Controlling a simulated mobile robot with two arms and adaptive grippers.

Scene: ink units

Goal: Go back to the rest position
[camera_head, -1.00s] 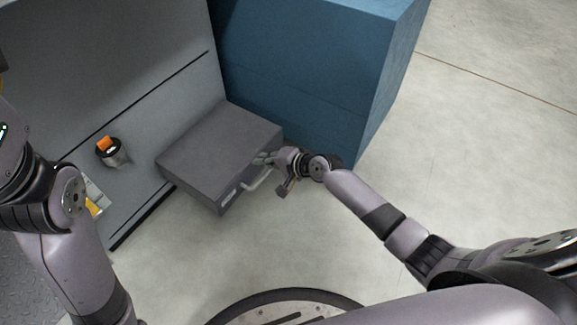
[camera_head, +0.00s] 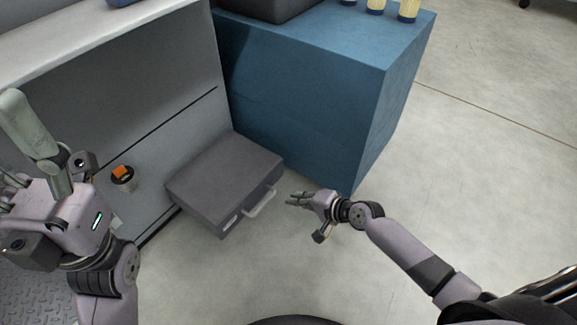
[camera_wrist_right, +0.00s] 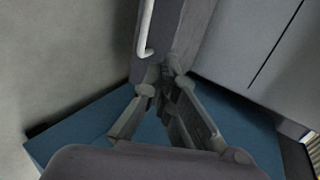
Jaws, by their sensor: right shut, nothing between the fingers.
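My right gripper (camera_head: 298,199) is shut and empty, in the air just right of the grey drawer's handle (camera_head: 262,203) and apart from it. In the right wrist view my fingers (camera_wrist_right: 160,88) converge, and the white handle (camera_wrist_right: 146,28) shows beyond them. My left gripper (camera_head: 30,140) is at the left edge of the head view, one long finger pointing up; the rest is partly cut off, so its opening is unclear.
The grey drawer (camera_head: 222,175) stands out from the grey cabinet (camera_head: 165,75). A blue block (camera_head: 320,110) stands behind my right gripper. A dark cup with an orange top (camera_head: 122,176) is by the cabinet. The floor (camera_head: 480,180) at right is clear.

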